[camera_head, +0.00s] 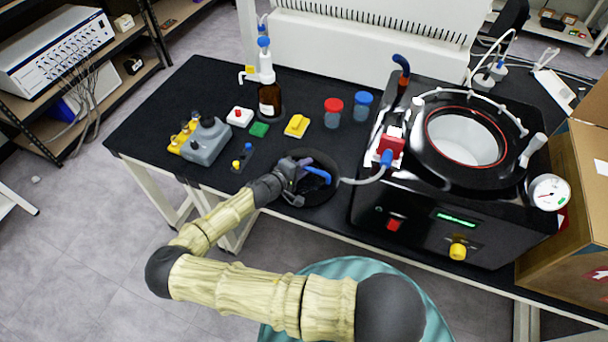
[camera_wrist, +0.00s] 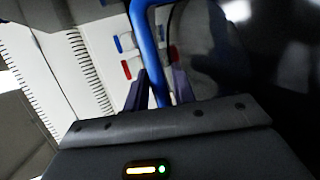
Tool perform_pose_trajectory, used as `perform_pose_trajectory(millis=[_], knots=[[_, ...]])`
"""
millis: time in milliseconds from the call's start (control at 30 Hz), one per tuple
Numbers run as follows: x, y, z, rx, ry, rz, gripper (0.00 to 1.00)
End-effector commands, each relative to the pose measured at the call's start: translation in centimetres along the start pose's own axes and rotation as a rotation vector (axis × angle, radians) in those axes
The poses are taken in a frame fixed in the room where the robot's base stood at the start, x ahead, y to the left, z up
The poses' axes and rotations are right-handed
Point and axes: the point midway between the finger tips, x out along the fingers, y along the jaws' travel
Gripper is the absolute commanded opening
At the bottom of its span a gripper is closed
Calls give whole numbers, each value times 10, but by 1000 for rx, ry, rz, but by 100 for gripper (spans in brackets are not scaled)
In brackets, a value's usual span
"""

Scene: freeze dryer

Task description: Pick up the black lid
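The black lid (camera_head: 322,192) is a round dark disc with a blue handle (camera_head: 316,172), near the front edge of the black bench, left of the freeze dryer. My gripper (camera_head: 294,168) is at the lid's handle, seen from above. In the wrist view the blue handle (camera_wrist: 158,62) runs between the two fingers of my gripper (camera_wrist: 161,85), which stand close on either side of it. The dark disc of the lid (camera_wrist: 208,50) fills the area right of the handle. I cannot tell whether the lid rests on the bench or is slightly raised.
The freeze dryer (camera_head: 430,235) with its open round chamber stands right of the lid; a hose reaches toward the lid. A red-capped jar (camera_head: 333,112), a blue-capped jar (camera_head: 362,106), a yellow block (camera_head: 297,125) and a grey holder (camera_head: 206,142) stand behind and left. A cardboard box (camera_head: 570,210) is far right.

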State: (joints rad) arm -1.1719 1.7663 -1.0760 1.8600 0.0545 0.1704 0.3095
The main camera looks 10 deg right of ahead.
Motion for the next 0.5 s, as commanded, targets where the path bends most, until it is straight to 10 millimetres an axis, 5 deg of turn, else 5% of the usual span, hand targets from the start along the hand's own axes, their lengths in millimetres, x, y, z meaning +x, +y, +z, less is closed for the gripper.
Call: perform_pose_trajectory(millis=[300, 433, 500], knots=[[0, 0, 0, 0, 0, 0, 25], [0, 0, 0, 0, -1, 0, 0], [0, 0, 0, 0, 0, 0, 0]])
